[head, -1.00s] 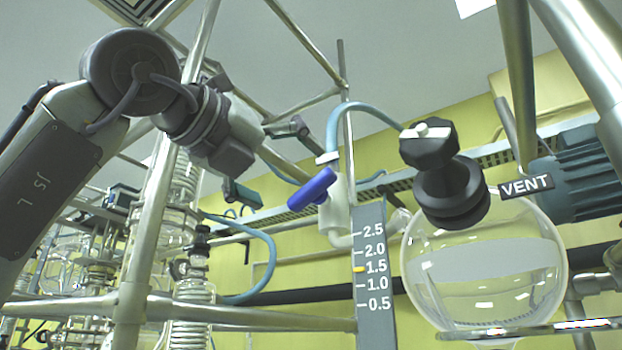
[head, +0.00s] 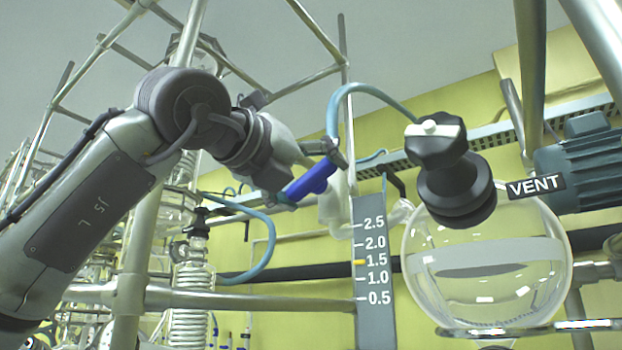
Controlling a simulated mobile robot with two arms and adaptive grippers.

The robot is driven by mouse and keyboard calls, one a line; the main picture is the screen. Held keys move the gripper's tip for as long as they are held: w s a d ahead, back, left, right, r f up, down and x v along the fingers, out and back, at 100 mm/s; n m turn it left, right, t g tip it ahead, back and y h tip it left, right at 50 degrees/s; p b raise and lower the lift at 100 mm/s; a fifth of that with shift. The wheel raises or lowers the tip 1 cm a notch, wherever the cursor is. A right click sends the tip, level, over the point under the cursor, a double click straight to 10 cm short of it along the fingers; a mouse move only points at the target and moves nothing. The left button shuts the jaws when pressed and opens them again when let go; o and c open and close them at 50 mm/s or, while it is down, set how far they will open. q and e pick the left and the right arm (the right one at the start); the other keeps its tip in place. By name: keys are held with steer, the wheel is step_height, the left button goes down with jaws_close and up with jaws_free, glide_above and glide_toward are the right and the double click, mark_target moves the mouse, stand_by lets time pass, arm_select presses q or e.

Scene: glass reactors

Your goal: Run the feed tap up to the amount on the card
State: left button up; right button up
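The feed tap's blue handle (head: 312,180) sits slanted on a whitish valve body (head: 334,207), with a pale blue hose (head: 340,98) above. My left gripper (head: 312,179) is at the handle, one finger near each end. I cannot tell whether the fingers press on it or only stand around it. A grey scale (head: 368,250) below reads 0.5 to 2.5, with a yellow mark (head: 359,262) at 1.5. The round glass vessel (head: 485,285) stands right of it; its liquid level is unclear. No card is recognisable. My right gripper is not in view.
A black cap with a knob (head: 450,175) tops the vessel beside a VENT label (head: 536,186). A teal motor (head: 580,163) is at the right. Metal frame bars (head: 240,298) and coiled glassware (head: 188,300) stand near my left arm.

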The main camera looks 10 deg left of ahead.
arm_select(q)
steer(key=shift+c, duration=0.6)
steer(key=m, duration=0.5)
steer(key=o, duration=0.9)
steer(key=shift+s+a, duration=0.1)
steer(key=shift+s, duration=0.05)
steer(key=v, duration=1.1)
steer(key=shift+s+a, duration=0.1)
steer(key=shift+s, duration=0.2)
